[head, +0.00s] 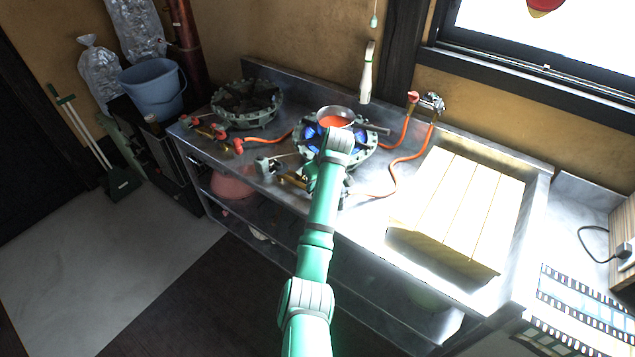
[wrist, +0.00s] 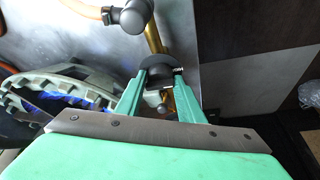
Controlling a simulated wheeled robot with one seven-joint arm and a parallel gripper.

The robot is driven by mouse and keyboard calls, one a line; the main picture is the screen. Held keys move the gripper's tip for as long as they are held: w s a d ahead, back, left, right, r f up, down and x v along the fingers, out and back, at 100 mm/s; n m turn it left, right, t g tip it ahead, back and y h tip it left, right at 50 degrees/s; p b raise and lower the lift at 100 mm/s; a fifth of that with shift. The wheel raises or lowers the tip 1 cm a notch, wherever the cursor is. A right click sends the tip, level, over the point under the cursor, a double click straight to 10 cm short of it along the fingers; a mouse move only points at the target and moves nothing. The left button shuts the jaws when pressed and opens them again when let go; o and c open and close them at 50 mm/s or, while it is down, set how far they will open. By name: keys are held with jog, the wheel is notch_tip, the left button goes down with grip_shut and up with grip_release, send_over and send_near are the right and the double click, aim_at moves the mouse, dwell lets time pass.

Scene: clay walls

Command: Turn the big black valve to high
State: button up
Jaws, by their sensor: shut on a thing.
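The black valve (wrist: 155,68) shows in the wrist view as a dark disc and knob below a brass pipe (wrist: 155,38). My gripper (wrist: 163,76) has its two green fingers on either side of the knob and is shut on it. In the head view my green arm reaches to the front of the right burner (head: 366,150) and hides the valve. Blue flame shows at that burner, which also fills the left of the wrist view (wrist: 75,85). The marks on the valve are too small to read.
A pan (head: 334,117) with orange-red content sits on the right burner. An orange hose (head: 396,170) runs to the wall tap (head: 432,103). A second burner (head: 246,104) stands left, a pale slatted box (head: 455,205) right. Dark floor lies in front of the steel counter.

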jog(key=shift+w+r+n, duration=0.1)
jog(key=shift+n, duration=0.2)
jog(key=o, duration=1)
jog(key=v, duration=1)
jog(key=shift+d+r, duration=0.2)
jog(key=shift+r, duration=0.1)
jog(key=shift+a, duration=0.1)
